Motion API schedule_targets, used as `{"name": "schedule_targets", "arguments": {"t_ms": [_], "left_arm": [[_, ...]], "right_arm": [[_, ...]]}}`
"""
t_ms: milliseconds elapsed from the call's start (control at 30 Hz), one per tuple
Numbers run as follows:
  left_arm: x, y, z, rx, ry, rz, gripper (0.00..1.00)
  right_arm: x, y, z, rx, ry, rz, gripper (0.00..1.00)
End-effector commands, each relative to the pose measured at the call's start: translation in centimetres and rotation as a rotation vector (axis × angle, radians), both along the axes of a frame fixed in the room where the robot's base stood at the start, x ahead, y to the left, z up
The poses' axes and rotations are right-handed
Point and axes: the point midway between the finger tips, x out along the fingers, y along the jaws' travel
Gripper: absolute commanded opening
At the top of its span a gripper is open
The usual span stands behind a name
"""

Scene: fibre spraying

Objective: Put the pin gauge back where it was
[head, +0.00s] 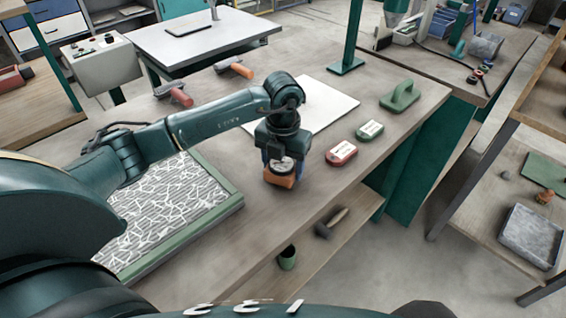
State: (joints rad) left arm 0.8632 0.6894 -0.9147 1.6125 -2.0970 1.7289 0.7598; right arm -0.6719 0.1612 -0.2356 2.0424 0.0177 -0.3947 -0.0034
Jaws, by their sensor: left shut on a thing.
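The pin gauge (281,179), an orange block with a round pale dial, is in my left gripper (281,159) near the front edge of the wooden bench (240,222). The gripper points down and is shut on it. The fingers cover part of the gauge. I cannot tell whether its underside touches the bench top. My right gripper is out of view.
A red case (341,153) and a green case (370,130) lie right of the gauge. A green-handled float (400,95) and a white sheet (322,104) lie farther back. A framed fibre-patterned panel (170,205) lies left. Two orange-and-red-handled tools (174,94) (236,68) lie behind my arm.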

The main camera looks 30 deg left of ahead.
Motion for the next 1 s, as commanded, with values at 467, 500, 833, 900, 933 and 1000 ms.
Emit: {"name": "schedule_targets", "arguments": {"t_ms": [467, 500, 833, 900, 933, 1000], "left_arm": [[0.0, 0.0, -0.2, 0.000, 0.000, -0.001, 0.76], [0.0, 0.0, -0.2, 0.000, 0.000, -0.001, 0.80], [0.0, 0.0, 0.1, 0.000, -0.001, -0.001, 0.83], [0.1, 0.0, 0.5, -0.001, -0.002, -0.001, 0.83], [0.1, 0.0, 0.9, -0.001, -0.003, -0.001, 0.83], [0.1, 0.0, 2.0, -0.001, -0.006, -0.002, 0.83]], "right_arm": [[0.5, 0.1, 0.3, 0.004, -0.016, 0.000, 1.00], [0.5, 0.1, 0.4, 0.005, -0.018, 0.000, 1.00], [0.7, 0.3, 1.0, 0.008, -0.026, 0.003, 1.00], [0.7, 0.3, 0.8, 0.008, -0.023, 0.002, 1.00], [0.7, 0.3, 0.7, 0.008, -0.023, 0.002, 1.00], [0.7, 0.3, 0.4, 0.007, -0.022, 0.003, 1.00]]}}
